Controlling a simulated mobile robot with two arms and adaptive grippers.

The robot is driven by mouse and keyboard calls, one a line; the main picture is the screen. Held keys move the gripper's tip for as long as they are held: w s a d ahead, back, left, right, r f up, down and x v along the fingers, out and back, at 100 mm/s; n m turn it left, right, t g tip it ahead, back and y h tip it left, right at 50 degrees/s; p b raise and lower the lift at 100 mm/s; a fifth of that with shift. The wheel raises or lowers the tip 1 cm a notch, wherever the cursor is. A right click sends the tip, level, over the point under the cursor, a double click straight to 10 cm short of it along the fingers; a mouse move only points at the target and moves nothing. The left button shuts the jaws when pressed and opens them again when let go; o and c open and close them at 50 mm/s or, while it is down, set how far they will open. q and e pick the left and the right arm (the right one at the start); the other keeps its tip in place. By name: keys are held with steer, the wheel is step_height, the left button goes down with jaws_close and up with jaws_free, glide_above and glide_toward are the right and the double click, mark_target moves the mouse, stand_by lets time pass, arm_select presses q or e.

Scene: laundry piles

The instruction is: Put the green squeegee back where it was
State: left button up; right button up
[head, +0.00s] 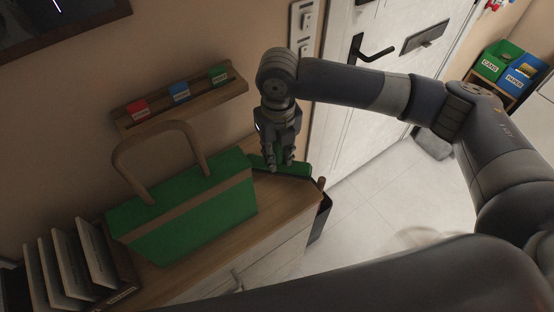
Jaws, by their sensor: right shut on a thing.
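My right gripper (279,163) points down over the right end of the wooden cabinet top, its fingers shut on a green thing that I take for the green squeegee (299,169). The squeegee shows on both sides of the fingers, low over or touching the cabinet top; which of these I cannot tell. The fingers hide its middle, and its left part shows just beside the green bag. My left gripper is not in view.
A green bag (190,215) with a tan handle stands left of the gripper on the cabinet (262,225). A wall rack (190,100) holds red, blue and green cards. Upright files (70,265) stand at left. A door (345,100) and open floor lie right.

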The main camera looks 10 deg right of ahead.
step_height(320, 180, down, 4)
steer(key=shift+w+r+p, duration=0.1)
steer(key=shift+w+p, duration=0.05)
steer(key=shift+p, duration=0.3)
steer(key=o, duration=0.9)
step_height(320, 180, up, 11)
steer(key=b, duration=0.2)
steer(key=shift+b, duration=0.4)
steer(key=shift+r, duration=0.5)
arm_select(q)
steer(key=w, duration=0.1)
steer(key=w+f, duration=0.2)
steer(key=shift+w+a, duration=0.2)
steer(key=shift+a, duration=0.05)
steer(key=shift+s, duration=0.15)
